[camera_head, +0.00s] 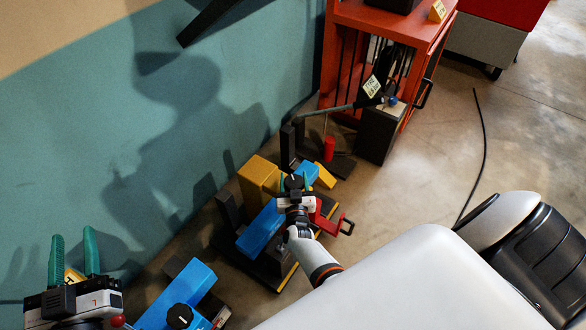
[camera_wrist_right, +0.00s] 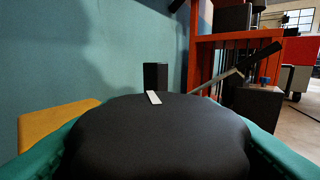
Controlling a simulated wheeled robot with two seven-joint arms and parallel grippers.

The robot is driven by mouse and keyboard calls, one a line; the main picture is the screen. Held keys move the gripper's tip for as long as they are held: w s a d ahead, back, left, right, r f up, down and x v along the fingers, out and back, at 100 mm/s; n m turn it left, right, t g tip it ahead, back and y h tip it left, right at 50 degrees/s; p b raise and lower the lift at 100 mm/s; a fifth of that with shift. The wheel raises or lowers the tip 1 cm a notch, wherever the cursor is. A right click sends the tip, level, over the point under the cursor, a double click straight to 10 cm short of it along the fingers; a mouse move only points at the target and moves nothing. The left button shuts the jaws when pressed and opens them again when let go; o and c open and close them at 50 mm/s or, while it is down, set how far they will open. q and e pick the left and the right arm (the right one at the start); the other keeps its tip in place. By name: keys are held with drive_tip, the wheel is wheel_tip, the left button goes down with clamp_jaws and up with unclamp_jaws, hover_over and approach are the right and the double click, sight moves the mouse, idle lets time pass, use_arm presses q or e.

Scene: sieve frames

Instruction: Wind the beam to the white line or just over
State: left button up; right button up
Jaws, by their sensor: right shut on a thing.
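My right gripper (camera_head: 293,188) is shut on a black knob (camera_head: 292,181) on top of a blue block (camera_head: 262,228). In the right wrist view the knob (camera_wrist_right: 155,140) fills the space between the green fingers. A short white mark (camera_wrist_right: 153,98) on its top points away from the camera, slightly left. A dark beam (camera_head: 330,110) runs to a black upright part with a white label (camera_head: 373,86); the beam also shows in the right wrist view (camera_wrist_right: 220,83). I cannot make out the white line by the beam. My left gripper (camera_head: 74,240) is open and empty at the lower left.
A yellow block (camera_head: 259,179) and a red crank handle (camera_head: 332,221) flank the held knob. Another blue block (camera_head: 190,284) with a black knob (camera_head: 180,316) stands at lower left. An orange frame (camera_head: 345,50) stands behind. The floor at right is mostly clear, with a black cable (camera_head: 484,140).

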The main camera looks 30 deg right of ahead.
use_arm(q)
drive_tip(key=shift+r, duration=0.15)
use_arm(e)
drive_tip(key=shift+r+m+g+h, duration=0.1)
drive_tip(key=shift+m+g+h, duration=0.35)
drive_tip(key=shift+h, duration=0.25)
use_arm(q)
drive_tip(key=shift+r, duration=0.1)
use_arm(e)
drive_tip(key=shift+w+d+r, duration=0.1)
drive_tip(key=o, duration=1)
